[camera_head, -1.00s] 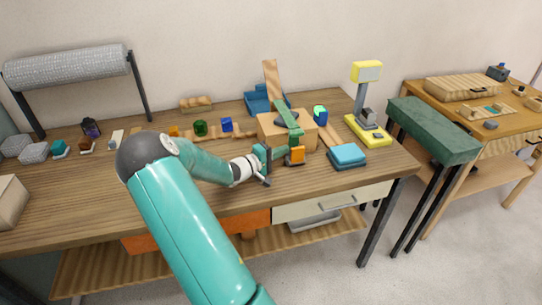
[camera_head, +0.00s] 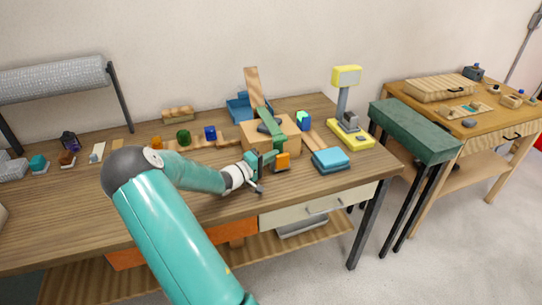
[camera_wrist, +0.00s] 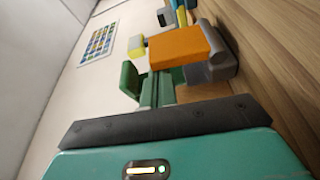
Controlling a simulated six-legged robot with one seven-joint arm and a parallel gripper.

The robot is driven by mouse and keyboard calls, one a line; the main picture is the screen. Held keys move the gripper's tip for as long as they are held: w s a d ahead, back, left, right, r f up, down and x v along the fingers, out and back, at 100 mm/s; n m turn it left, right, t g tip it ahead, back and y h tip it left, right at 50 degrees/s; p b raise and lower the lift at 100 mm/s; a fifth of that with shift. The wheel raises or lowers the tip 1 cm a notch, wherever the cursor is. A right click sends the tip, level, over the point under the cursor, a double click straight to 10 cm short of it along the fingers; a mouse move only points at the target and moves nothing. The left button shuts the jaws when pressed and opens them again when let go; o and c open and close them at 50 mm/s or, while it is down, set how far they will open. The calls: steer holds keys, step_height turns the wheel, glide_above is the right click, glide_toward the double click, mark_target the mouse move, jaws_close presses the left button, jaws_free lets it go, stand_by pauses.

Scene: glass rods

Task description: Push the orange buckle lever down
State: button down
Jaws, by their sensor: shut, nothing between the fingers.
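The orange buckle lever (camera_head: 282,161) stands at the front of the bench, at the front right of a wooden block (camera_head: 257,139). A green strap (camera_head: 264,121) runs over the block towards it. In the wrist view the lever is a plain orange block (camera_wrist: 180,47), set against a grey buckle part (camera_wrist: 222,66). My gripper (camera_head: 268,160) is shut and empty, just left of the lever in the head view. Green pieces (camera_wrist: 157,90) lie between the dark gripper bar and the lever in the wrist view. I cannot tell whether my gripper touches the lever.
A blue stack (camera_head: 331,160) lies right of the lever, with a yellow-based stand (camera_head: 350,138) behind it. Several small blocks, one of them blue (camera_head: 210,133), stand behind my arm. The bench front left of my gripper looks clear.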

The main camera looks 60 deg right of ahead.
mark_target(288, 157)
steer(key=shift+s+a+m, duration=0.45)
steer(key=shift+m, duration=0.45)
steer(key=shift+s+a+f, duration=0.25)
steer(key=shift+s+a, duration=0.2)
steer(key=shift+s+a+f, duration=0.25)
steer(key=shift+s+a, duration=0.2)
steer(key=shift+s, duration=0.1)
steer(key=shift+r, duration=0.25)
steer(key=s+a+r, duration=0.3)
steer(key=a+r, duration=0.3)
steer(key=s+a+r, duration=0.3)
steer(key=a+r, duration=0.3)
steer(key=shift+a+r, duration=0.25)
steer(key=shift+a, duration=0.15)
